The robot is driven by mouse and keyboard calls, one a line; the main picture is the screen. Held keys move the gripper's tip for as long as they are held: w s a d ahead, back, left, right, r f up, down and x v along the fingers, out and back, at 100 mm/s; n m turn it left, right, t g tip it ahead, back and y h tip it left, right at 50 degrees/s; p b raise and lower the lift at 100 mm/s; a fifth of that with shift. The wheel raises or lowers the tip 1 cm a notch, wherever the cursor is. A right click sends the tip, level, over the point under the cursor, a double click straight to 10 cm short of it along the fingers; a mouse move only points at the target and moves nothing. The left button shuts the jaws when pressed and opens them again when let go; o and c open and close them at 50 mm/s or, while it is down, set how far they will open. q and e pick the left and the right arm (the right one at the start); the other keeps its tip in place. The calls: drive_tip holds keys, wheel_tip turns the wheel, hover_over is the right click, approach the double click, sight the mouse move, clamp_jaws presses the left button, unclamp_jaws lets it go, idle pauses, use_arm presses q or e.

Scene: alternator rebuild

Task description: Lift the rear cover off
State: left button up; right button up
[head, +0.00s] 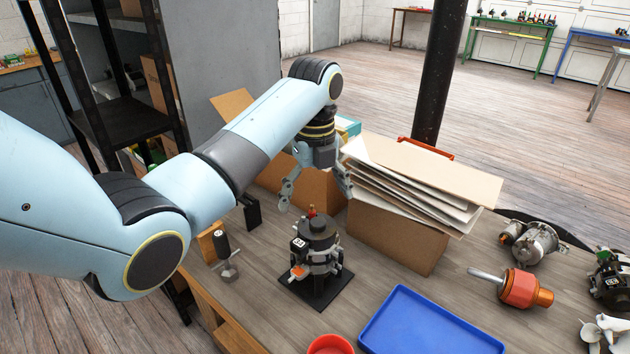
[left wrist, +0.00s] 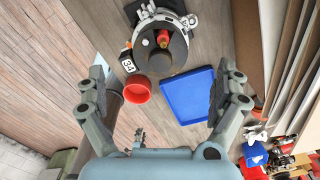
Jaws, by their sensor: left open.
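The alternator (head: 316,258) stands upright on a black square base plate (head: 330,290) on the bench. Its dark round rear cover (head: 318,229) is on top, with a small red and brass post at its edge. In the left wrist view the cover (left wrist: 172,58) shows near the top, with a white number tag beside it. My left gripper (head: 315,198) is open and empty, pointing down above and a little behind the cover, apart from it. In the left wrist view its fingers (left wrist: 160,80) are spread wide. My right gripper is not in view.
A blue tray (head: 425,318) and a red bowl (head: 330,345) lie in front. A cardboard box (head: 395,235) with stacked sheets stands close right of my gripper. A rotor (head: 522,288) and other parts lie at the right. A small tool (head: 225,258) stands left of the alternator.

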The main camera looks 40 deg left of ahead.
sight(315, 218)
use_arm(q)
wheel_tip(315, 218, down, 8)
drive_tip(key=shift+r, duration=0.25)
drive_tip(key=shift+c, duration=0.4)
drive_tip(key=c, duration=1.1)
drive_tip(key=shift+c, duration=0.2)
drive_tip(key=shift+r+p, duration=0.2)
drive_tip(key=shift+p, duration=0.4)
drive_tip(key=shift+r, duration=0.1)
idle(0.4)
drive_tip(key=shift+r+p, duration=0.5)
drive_tip(key=shift+p, duration=0.35)
